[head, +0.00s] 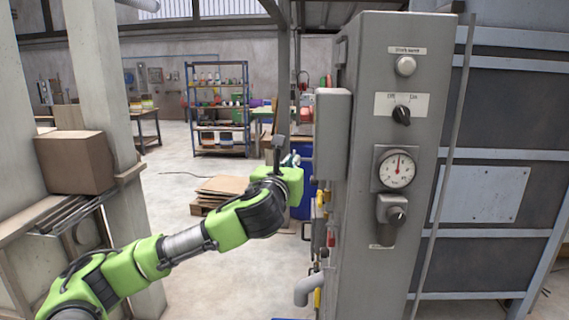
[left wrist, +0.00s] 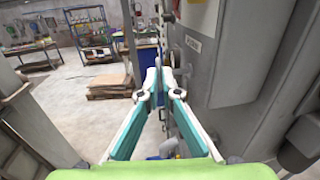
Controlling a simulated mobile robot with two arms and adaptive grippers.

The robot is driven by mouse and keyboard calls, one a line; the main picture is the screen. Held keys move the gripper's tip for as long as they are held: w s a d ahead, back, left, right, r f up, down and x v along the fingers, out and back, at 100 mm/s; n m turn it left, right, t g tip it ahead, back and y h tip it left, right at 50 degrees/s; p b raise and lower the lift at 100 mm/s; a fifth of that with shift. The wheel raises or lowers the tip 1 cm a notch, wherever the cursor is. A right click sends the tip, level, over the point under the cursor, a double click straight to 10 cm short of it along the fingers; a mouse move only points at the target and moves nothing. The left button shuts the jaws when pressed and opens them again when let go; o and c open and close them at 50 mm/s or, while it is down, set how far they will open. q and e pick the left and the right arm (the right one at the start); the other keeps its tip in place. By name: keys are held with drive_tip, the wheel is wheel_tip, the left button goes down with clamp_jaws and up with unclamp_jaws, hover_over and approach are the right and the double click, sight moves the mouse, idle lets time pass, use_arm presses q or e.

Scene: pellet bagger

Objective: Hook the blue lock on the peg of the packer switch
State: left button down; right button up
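The cabinet front has a black rotary switch (head: 401,115) on a white label plate and a second rotary knob (head: 397,214) below the gauge. I cannot tell which is the packer switch. I cannot make out a blue lock or its peg in either view. My right gripper is not in view.
A grey box (head: 331,135) juts from the cabinet's left side, with yellow and red parts (head: 331,237) and a grey pipe (head: 308,289) below. A cardboard box (head: 75,162) stands at left. A shelf rack (head: 218,110) is at the back.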

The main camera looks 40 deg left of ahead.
use_arm(q)
drive_tip(key=shift+w+d+f, duration=0.1)
drive_tip(key=shift+w+d, duration=0.35)
drive_tip(key=shift+d, duration=0.25)
drive_tip(key=shift+w+d+f+p, duration=0.25)
drive_tip(key=shift+d+f+p, duration=0.1)
drive_tip(key=shift+d+p, duration=0.05)
drive_tip(key=shift+f, duration=0.1)
drive_tip(key=c, duration=2.2)
unclamp_jaws()
drive_tip(key=shift+s+a, duration=0.1)
